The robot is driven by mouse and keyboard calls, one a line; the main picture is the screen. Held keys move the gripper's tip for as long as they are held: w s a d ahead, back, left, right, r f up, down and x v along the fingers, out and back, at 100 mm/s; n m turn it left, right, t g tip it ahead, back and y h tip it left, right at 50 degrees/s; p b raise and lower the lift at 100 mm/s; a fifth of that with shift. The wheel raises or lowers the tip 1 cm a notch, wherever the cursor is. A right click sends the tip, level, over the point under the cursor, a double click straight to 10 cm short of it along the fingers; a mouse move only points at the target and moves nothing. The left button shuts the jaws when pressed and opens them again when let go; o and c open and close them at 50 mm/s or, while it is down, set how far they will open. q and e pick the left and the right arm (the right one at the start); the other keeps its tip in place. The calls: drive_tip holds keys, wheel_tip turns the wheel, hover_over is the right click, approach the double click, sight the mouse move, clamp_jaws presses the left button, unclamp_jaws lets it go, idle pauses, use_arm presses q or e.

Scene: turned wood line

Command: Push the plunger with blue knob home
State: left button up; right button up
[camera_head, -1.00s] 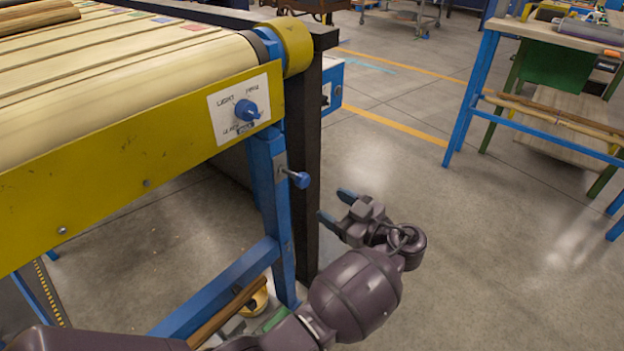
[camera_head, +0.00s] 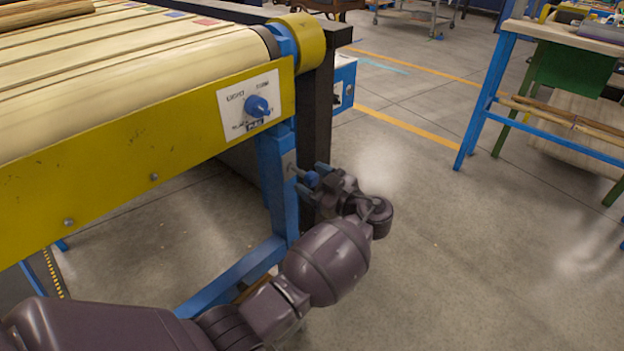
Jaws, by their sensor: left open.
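The plunger with blue knob (camera_head: 311,179) sticks out to the right from the conveyor's blue leg (camera_head: 277,180), its thin rod showing between leg and knob. I cannot tell whether the fingers touch the knob. My right gripper is not in view.
The yellow conveyor side (camera_head: 130,145) carries a white panel with a blue rotary knob (camera_head: 257,106) just above the plunger. A dark post (camera_head: 316,120) stands close behind the leg. Open floor (camera_head: 440,250) lies right, before a blue-legged workbench (camera_head: 488,95).

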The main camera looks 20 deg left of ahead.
sight(300, 173)
use_arm(q)
drive_tip(key=shift+w+a, duration=0.1)
drive_tip(key=shift+a, duration=0.1)
clamp_jaws()
drive_tip(key=b+x, duration=0.1)
drive_tip(key=x, duration=0.2)
drive_tip(key=shift+a+f, duration=0.15)
drive_tip(key=shift+a, duration=0.05)
drive_tip(key=shift+r, duration=0.25)
unclamp_jaws()
drive_tip(key=shift+w+a+f, duration=0.1)
drive_tip(key=shift+d, duration=0.2)
drive_tip(key=v, duration=1)
drive_tip(key=shift+s+d+p, duration=0.2)
drive_tip(key=shift+d+p, duration=0.05)
drive_tip(key=shift+p, duration=0.1)
